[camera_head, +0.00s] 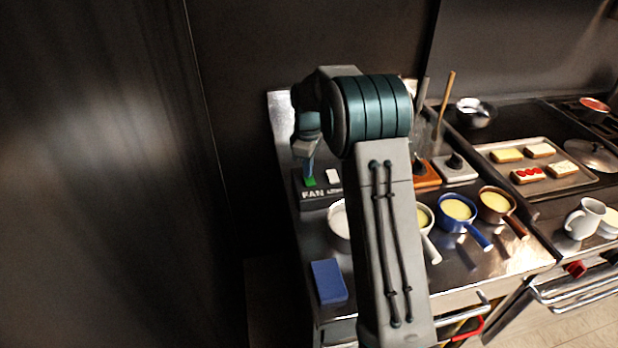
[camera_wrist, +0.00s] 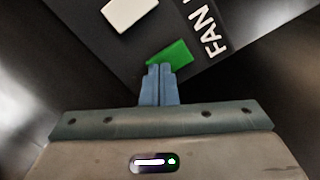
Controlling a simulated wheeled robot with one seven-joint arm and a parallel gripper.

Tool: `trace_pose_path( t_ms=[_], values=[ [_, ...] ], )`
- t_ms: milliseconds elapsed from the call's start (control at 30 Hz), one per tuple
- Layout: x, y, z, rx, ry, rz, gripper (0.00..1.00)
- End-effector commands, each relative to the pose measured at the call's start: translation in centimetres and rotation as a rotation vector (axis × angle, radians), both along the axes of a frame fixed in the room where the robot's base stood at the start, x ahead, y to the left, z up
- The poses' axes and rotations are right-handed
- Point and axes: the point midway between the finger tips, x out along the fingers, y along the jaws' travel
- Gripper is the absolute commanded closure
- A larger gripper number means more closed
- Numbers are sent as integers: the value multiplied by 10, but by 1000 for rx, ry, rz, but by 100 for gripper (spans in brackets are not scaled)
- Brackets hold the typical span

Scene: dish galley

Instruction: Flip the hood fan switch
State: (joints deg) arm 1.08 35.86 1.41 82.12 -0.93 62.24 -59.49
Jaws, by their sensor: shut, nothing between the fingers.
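The hood fan switch is a green rocker (camera_head: 310,182) on a dark box labelled FAN (camera_head: 318,200), standing at the left back of the steel counter. In the wrist view the green rocker (camera_wrist: 171,54) lies right at my fingertips, beside the white FAN lettering. A white rocker (camera_head: 333,175) sits to its right on the same box and shows at the upper left of the wrist view (camera_wrist: 130,12). My gripper (camera_head: 308,176) is shut and empty, pointing down at the green rocker. Its tips (camera_wrist: 160,68) overlap the rocker's lower edge; I cannot tell if they touch it.
A blue block (camera_head: 328,282) lies at the counter's front left. A blue pan (camera_head: 458,212) and a brown pan (camera_head: 497,204) stand to the right, near a tray of food (camera_head: 482,150). My arm hides part of the counter's middle. A dark wall rises behind.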

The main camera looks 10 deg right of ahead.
Motion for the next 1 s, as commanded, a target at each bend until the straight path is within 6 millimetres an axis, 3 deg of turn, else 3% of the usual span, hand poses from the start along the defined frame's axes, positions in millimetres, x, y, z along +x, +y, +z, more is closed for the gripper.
trace_pose_path(
  t_ms=[700,1000],
  values=[
    [1,0,63,0,-4,0,100],
    [1,0,66,0,-4,0,100]
  ],
)
